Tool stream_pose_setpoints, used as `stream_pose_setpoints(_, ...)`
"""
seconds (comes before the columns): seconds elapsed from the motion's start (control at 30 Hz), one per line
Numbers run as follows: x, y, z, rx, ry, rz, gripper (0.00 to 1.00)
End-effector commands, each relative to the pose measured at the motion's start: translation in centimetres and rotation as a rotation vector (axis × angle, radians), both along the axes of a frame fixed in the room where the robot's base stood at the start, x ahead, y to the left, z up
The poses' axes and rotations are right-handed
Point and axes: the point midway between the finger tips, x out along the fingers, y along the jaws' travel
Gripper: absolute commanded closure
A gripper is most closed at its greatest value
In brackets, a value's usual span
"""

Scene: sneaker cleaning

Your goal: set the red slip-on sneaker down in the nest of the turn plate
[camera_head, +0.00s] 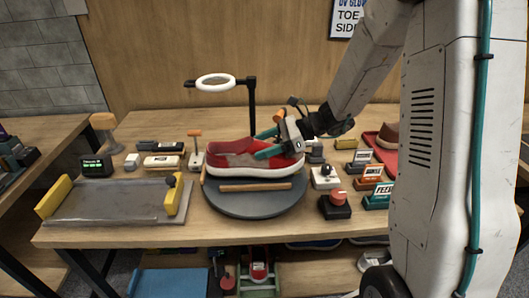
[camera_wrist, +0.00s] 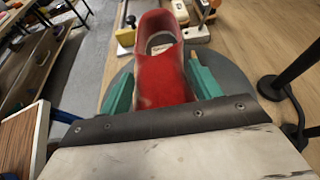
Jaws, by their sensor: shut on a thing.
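The red slip-on sneaker (camera_head: 228,157) has a white sole and points left and right along the turn plate. My gripper (camera_head: 266,143) is shut on its right-hand end, with one teal finger on each side. In the wrist view the sneaker (camera_wrist: 160,75) stretches away from me between the teal fingers. The round dark turn plate (camera_head: 255,208) lies under it on the table. A wooden bar (camera_head: 255,187) of the nest shows in front of the sole and another (camera_head: 203,175) at its left. The sneaker looks level; whether its sole touches the plate I cannot tell.
A ring lamp (camera_head: 215,81) on a black post stands behind the plate. A red-knobbed button box (camera_head: 335,204) and small signs stand close to its right. A grey tray (camera_head: 115,202) with yellow ends lies left. A red mat (camera_head: 379,152) holds a brown shoe.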

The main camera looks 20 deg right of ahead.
Motion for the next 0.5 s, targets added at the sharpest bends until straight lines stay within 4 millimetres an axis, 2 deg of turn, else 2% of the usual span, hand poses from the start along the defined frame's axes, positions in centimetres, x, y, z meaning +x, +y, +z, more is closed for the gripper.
stream_pose_setpoints(0.03, -0.1, 0.0, -1.1, 0.003, 0.009, -0.002, 0.84)
stream_pose_setpoints(0.13, -0.1, 0.0, -2.4, 0.002, 0.006, 0.0, 0.84)
stream_pose_setpoints(0.5, -0.1, -0.1, -2.9, 0.002, 0.003, 0.0, 0.84)
